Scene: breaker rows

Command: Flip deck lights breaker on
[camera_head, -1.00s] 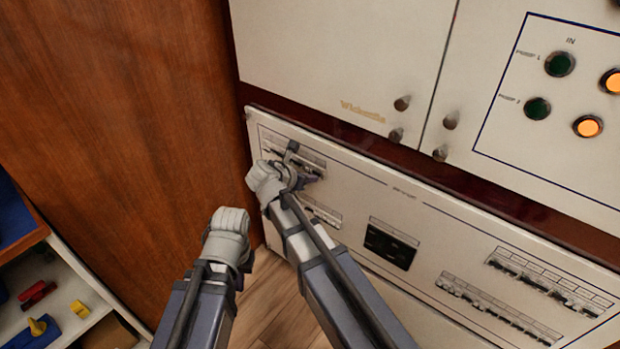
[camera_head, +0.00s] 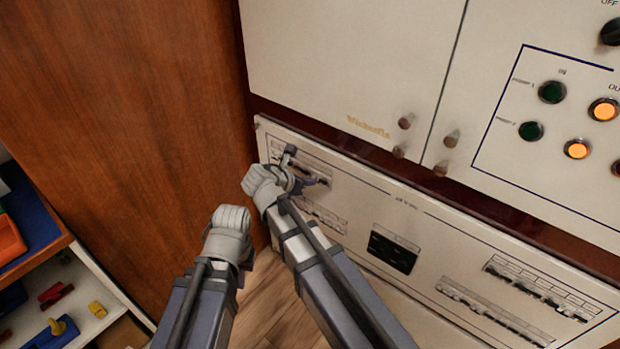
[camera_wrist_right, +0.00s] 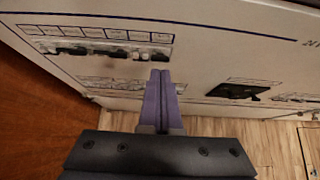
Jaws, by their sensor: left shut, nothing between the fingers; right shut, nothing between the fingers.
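The cream breaker panel (camera_head: 365,190) carries rows of small dark breakers. One row (camera_head: 312,175) at its upper left is partly hidden behind my right gripper (camera_head: 289,155). In the right wrist view this row (camera_wrist_right: 100,50) sits left of the fingertips (camera_wrist_right: 160,75), under a strip of label boxes too small to read. I cannot tell which breaker is deck lights, or how it is set. My right gripper is shut and empty, its tips close to the row's right end; contact cannot be told. My left gripper (camera_head: 228,225) is shut and empty, lower left, away from the panel.
A second row (camera_head: 322,215) lies below the first. Cabinet knobs (camera_head: 405,121) jut out above. A wooden wall (camera_head: 130,130) and shelves (camera_head: 90,285) stand at left.

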